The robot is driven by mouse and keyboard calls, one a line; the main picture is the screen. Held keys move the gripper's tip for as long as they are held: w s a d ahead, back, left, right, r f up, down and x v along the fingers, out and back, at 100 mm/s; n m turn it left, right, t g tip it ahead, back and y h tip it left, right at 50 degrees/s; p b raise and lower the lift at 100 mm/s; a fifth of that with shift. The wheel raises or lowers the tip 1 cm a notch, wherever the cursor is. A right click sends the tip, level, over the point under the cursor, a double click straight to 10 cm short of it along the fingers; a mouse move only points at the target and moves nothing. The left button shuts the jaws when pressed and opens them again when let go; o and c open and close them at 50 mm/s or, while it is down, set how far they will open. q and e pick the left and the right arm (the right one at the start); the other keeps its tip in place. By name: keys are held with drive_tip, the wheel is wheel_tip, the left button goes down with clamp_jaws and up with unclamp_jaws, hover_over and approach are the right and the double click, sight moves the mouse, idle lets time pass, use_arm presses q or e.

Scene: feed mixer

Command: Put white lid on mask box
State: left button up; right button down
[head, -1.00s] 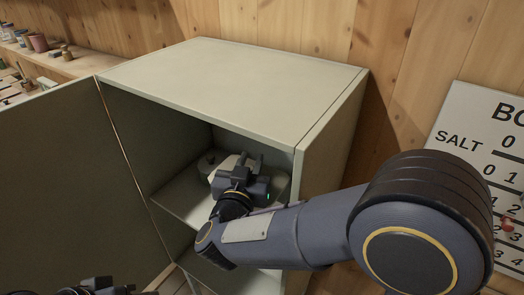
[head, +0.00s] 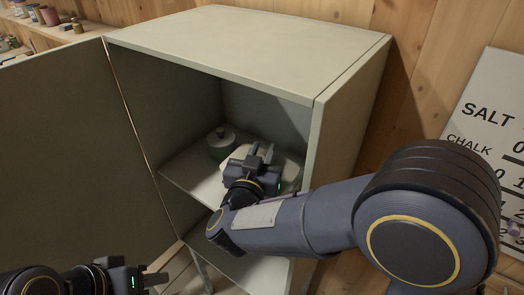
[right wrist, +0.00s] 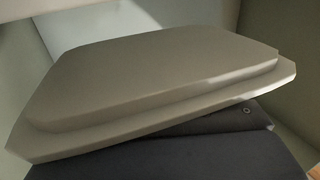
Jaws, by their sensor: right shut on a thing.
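The white lid (head: 287,166) is a pale slab on the cabinet's upper shelf level, partly hidden behind my right gripper (head: 262,153). In the right wrist view the lid (right wrist: 155,85) fills the middle, with a stepped rim and a slight tilt. My right gripper is shut on it inside the cabinet. A dark surface shows under the lid in that view; I cannot tell what it is. I cannot make out the mask box. My left gripper (head: 156,282) is low at the left, outside the cabinet; its jaw opening is unclear.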

drive_tip(key=shift+f+b, duration=1.2)
drive_tip(key=shift+f, duration=0.65)
drive_tip(key=c, duration=0.7)
unclamp_jaws()
drive_tip(key=shift+r, duration=0.1)
drive_tip(key=shift+r+p, duration=4.1)
drive_tip(key=shift+r, duration=0.4)
drive_tip(key=shift+s+f, duration=0.15)
